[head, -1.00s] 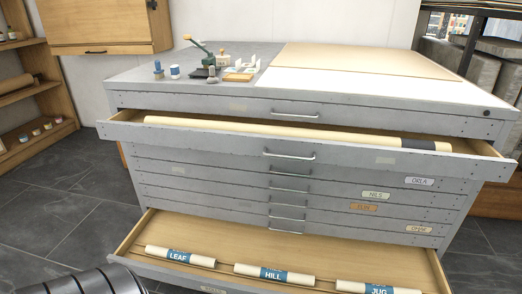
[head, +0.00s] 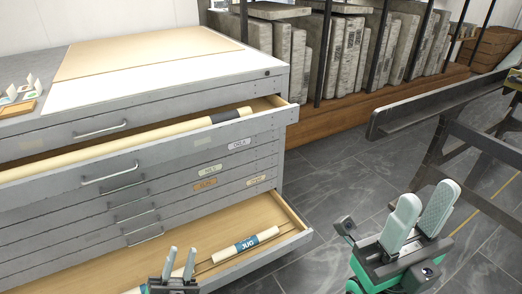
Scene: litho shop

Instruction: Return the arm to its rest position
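My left gripper (head: 181,264) is at the bottom of the head view, in front of the open bottom drawer (head: 285,240). Its two fingers point up and stand apart, with nothing between them. My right gripper (head: 422,217) is at the lower right, over the dark tile floor and clear of the cabinet. Its two pale ribbed fingers are spread and empty. A rolled sheet labelled JUG (head: 246,243) lies in the bottom drawer, to the right of my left gripper. Another roll is partly hidden behind the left fingers.
The grey flat-file cabinet (head: 225,73) fills the left. An upper drawer (head: 292,109) is open with a long cream roll (head: 130,143) in it. Stone slabs (head: 345,55) stand on a wooden rack behind. A dark metal frame (head: 440,105) stands at right. Floor between is free.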

